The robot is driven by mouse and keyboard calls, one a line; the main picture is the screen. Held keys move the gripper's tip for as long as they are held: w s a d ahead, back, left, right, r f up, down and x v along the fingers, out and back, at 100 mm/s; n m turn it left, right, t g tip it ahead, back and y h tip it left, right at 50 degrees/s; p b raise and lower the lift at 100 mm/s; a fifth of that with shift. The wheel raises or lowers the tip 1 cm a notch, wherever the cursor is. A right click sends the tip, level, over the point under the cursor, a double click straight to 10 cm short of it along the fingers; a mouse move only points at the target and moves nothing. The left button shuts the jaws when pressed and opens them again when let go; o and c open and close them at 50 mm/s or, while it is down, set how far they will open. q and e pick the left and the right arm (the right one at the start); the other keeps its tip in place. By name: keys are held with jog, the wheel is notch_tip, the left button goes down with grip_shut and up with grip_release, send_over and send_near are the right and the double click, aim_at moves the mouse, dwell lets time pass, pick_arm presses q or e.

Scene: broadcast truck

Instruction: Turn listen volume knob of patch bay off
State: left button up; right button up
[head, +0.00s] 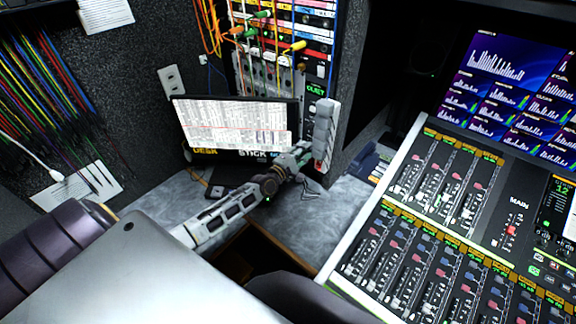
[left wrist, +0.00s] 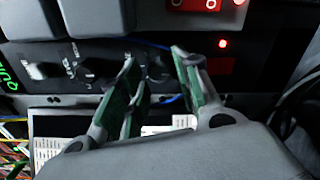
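The patch bay (head: 285,45) is the rack panel with rows of jacks and plugged cables at the top centre of the head view. My right gripper is not seen.
A tilted screen (head: 235,125) stands left of my gripper on the grey desk (head: 335,215). A grey upright handset-like object (head: 325,135) is close beside the fingers. The mixing console (head: 440,220) fills the right. A red-lit display (left wrist: 200,5) is above the knobs.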

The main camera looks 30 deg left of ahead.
pick_arm(q)
jog(key=s+a, duration=0.1)
jog(key=s, duration=0.9)
jog(key=shift+s+a, duration=0.25)
jog(key=shift+s, duration=0.1)
dwell(0.3)
jog(key=shift+d, duration=0.15)
dwell(0.5)
